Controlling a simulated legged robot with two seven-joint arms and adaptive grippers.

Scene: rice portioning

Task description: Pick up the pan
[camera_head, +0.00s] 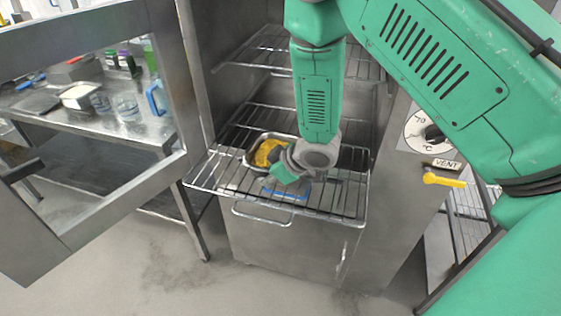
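A small metal pan (249,154) with yellow food (266,152) in it sits on the pulled-out wire rack (217,178) of an open oven. My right gripper (281,176) is low over the rack, at the pan's right front side. It overlaps the pan's near right edge in the picture. Its fingers are small and partly hidden by the wrist, so I cannot tell whether they are open or shut, or whether they touch the pan. My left gripper is out of view.
The oven door (165,60) stands open at the left. More racks (272,52) sit above. A blue object (291,191) shows below my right gripper. A steel table (130,130) with containers stands behind the door. The oven's right panel carries a dial (425,131) and yellow lever (444,181).

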